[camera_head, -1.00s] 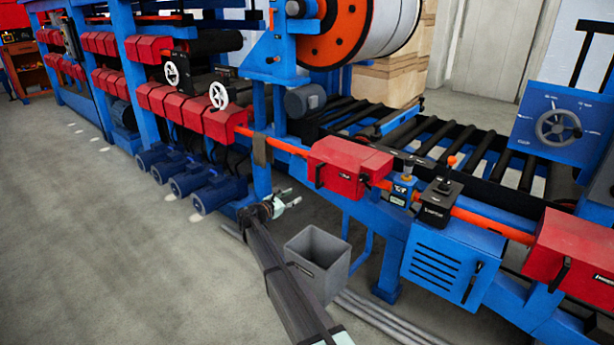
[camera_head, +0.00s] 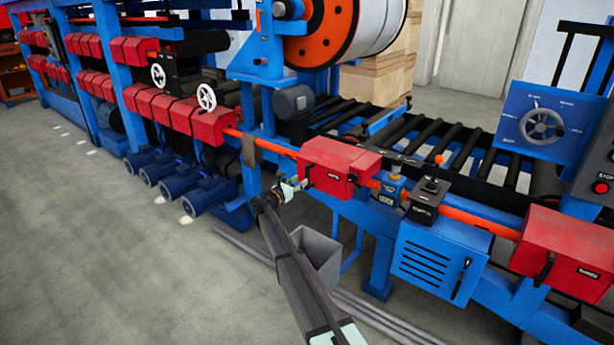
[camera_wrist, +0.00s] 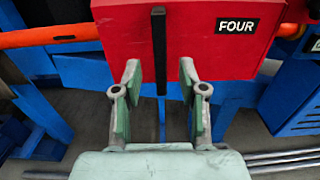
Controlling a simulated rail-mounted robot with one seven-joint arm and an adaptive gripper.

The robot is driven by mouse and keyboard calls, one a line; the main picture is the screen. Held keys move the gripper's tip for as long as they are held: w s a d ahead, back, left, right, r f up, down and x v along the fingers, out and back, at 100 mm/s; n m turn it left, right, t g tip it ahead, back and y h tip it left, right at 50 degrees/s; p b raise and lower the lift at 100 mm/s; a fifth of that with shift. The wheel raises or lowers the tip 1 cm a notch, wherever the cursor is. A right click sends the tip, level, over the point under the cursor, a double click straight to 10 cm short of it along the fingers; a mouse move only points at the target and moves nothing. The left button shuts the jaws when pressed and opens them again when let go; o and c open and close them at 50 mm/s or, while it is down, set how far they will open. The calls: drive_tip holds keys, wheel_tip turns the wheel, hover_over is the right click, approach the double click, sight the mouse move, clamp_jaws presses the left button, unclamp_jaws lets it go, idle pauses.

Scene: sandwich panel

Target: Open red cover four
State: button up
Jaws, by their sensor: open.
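Red cover four (camera_wrist: 206,45) fills the top of the wrist view, with a white-on-black "FOUR" label at its right. A black strap-like handle (camera_wrist: 160,50) hangs down its front and past its lower edge. In the head view the same red cover (camera_head: 340,162) sits on the orange rail, left of the blue switch box. My gripper (camera_wrist: 158,100) is open, its two green-padded fingers on either side of the handle's lower part. The fingertips are at the cover's lower edge. I cannot tell whether they touch it. My gripper (camera_head: 290,190) also shows at the cover's lower left.
An orange rail (camera_head: 270,146) runs along the blue frame. A grey bin (camera_head: 318,258) stands on the floor beside my arm. Another red cover (camera_head: 565,252) is at the right. A black lever box (camera_head: 428,195) stands between the covers. Open floor lies at the left.

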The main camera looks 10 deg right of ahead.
sight(306, 177)
drive_tip(key=x, duration=0.6)
drive_tip(key=shift+f+p, duration=0.1)
drive_tip(key=shift+p, duration=0.25)
clamp_jaws()
